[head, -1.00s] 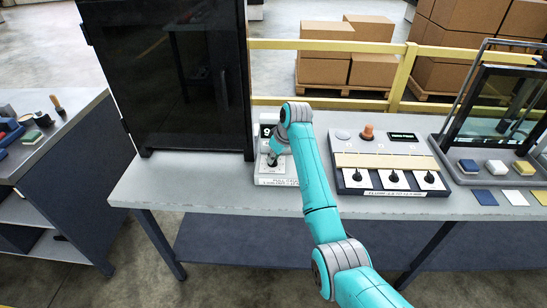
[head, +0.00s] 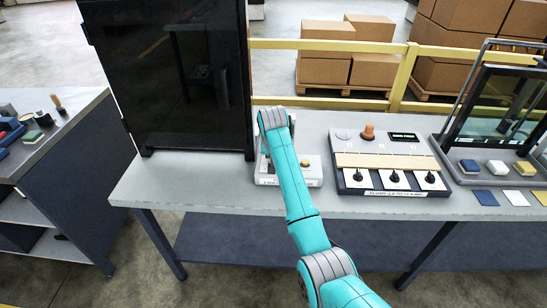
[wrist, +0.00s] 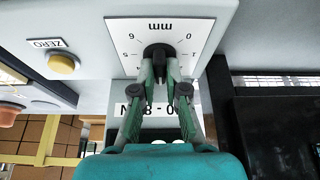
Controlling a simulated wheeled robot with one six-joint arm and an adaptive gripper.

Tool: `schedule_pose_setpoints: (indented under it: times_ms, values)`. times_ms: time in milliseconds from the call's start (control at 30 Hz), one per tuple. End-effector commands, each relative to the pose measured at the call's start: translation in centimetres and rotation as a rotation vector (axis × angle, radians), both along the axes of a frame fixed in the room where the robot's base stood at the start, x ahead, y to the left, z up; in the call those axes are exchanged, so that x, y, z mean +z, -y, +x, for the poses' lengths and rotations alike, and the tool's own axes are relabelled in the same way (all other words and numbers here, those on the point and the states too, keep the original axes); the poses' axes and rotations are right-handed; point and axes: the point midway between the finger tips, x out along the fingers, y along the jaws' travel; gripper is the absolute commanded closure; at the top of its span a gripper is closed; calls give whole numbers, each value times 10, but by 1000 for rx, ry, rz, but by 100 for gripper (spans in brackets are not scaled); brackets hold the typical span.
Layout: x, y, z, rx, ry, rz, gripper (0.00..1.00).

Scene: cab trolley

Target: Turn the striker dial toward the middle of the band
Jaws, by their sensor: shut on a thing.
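The dial (wrist: 157,50) is a black knob on a white scale plate (wrist: 190,28) marked in mm, shown upside down in the wrist view. Figures 0, 1, 5 and 6 are readable on it. My gripper (wrist: 158,66) is shut on the knob, one green finger on each side. The fingers hide part of the knob and the lower scale, so I cannot read where the knob points. A label below the plate is partly covered by the fingers. In the head view my arm hides the dial and gripper; only part of the pale dial unit (head: 313,175) shows.
A yellow button (wrist: 64,63) labelled ZERO sits beside the dial; it also shows in the head view (head: 304,163). A tall black cabinet (head: 175,80) stands close on the left. A panel with three black knobs (head: 394,177) stands to the right, then a clear-screened stand (head: 503,100).

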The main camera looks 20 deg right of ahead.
Motion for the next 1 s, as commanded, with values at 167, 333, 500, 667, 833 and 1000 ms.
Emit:
schedule_pose_setpoints:
  times_ms: [167, 333, 500, 667, 833, 1000]
  values:
    - [-1, -2, 0, -164, -3, 0, 100]
    - [0, -2, 1, -325, -2, -1, 100]
    - [0, -3, 1, -487, -3, -2, 100]
    - [0, -3, 2, -640, -2, -1, 100]
    - [0, -4, 3, -801, -3, -1, 100]
    - [0, -4, 3, -963, -4, -2, 100]
